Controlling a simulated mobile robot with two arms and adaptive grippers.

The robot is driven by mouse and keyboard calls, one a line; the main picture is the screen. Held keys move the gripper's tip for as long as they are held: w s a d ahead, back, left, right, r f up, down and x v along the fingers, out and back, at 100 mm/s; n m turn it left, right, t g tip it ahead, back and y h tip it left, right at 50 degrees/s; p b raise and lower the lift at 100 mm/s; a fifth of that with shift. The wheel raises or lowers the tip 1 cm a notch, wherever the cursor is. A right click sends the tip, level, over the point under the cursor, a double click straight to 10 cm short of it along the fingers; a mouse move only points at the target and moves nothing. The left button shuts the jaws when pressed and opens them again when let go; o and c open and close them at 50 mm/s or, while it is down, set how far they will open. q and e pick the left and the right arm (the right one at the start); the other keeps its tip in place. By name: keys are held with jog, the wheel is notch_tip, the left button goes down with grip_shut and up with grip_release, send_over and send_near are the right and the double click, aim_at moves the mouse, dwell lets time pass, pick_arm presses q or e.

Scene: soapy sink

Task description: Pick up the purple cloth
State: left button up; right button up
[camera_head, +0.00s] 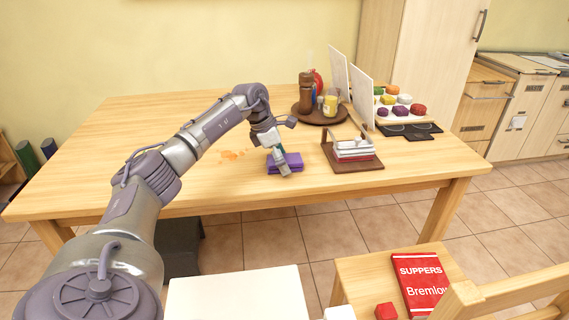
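The purple cloth (294,160) lies folded on the wooden table, near its front edge and about the middle of its length. My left gripper (281,166) reaches in from the left and is right at the cloth, its fingers pointing down and covering part of it. I cannot tell whether the fingers touch the cloth, or whether they are open or shut on it. My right gripper is not in view.
An orange stain (232,155) is on the table (120,150) left of the cloth. A brown napkin holder (352,158) stands close on the right. Behind are a round brown tray (306,116) with bottles and an upright white board (361,97). The table's left side is clear.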

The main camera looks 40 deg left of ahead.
aim_at(287, 159)
pick_arm(q)
jog(key=c, duration=1)
jog(key=shift+c, duration=0.2)
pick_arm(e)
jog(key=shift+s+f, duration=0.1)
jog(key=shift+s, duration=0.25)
pick_arm(q)
jog(key=shift+r, duration=0.1)
jog(key=shift+r+b, duration=0.1)
jog(key=shift+b, duration=0.25)
jog(key=v, duration=0.3)
jog(key=d+p+v, duration=0.1)
jog(key=shift+w+a+r, duration=0.1)
jog(key=shift+w+r, duration=0.1)
jog(key=shift+r, duration=0.4)
jog(key=s+d+r, duration=0.2)
jog(key=s+r, duration=0.4)
jog(key=s, duration=0.4)
jog(key=shift+s, duration=0.35)
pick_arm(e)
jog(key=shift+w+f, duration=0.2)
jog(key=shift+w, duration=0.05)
pick_arm(q)
jog(key=shift+r, duration=0.15)
